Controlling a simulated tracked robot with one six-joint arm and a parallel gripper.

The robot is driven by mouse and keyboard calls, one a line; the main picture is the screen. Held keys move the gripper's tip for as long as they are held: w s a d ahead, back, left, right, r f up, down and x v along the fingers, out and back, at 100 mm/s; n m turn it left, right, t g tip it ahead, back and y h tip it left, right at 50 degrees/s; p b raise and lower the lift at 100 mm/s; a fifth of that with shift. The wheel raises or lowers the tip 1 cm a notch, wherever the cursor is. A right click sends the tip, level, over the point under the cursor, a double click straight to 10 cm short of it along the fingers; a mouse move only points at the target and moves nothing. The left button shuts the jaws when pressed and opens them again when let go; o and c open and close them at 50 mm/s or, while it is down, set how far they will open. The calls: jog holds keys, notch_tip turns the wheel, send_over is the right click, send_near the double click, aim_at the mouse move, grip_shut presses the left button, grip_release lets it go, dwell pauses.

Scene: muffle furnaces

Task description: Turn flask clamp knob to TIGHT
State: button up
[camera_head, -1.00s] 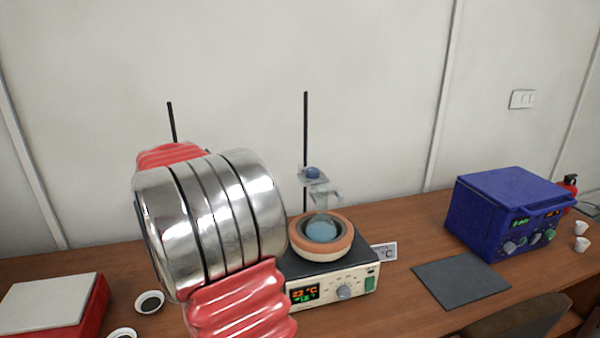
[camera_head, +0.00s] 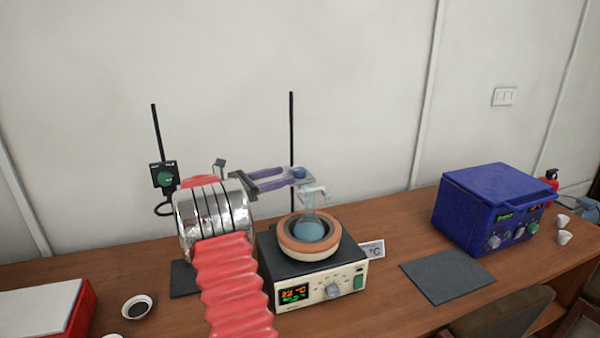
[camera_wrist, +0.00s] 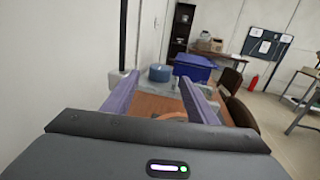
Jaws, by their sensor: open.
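The flask clamp knob (camera_head: 299,172) is a small blue knob on the clamp, beside the black stand rod (camera_head: 291,130). In the wrist view the blue knob (camera_wrist: 160,72) shows ahead, between the finger lines. The round flask (camera_head: 310,230) with bluish contents sits below the clamp in the orange-rimmed heater (camera_head: 343,240). My gripper (camera_head: 292,178) has two purple fingers that reach from the left toward the knob. It is open in the wrist view (camera_wrist: 157,85). I cannot tell whether the fingertips touch the knob. No TIGHT marking is readable.
A blue box furnace (camera_head: 480,210) stands at the right, with a dark mat (camera_head: 447,278) before it. A red-sided device (camera_head: 78,310) is at far left. The wall is close behind.

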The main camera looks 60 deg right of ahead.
aim_at(299, 169)
jog(key=shift+x, duration=3.75)
jog(key=shift+c, duration=0.7)
jog(key=c, duration=0.9)
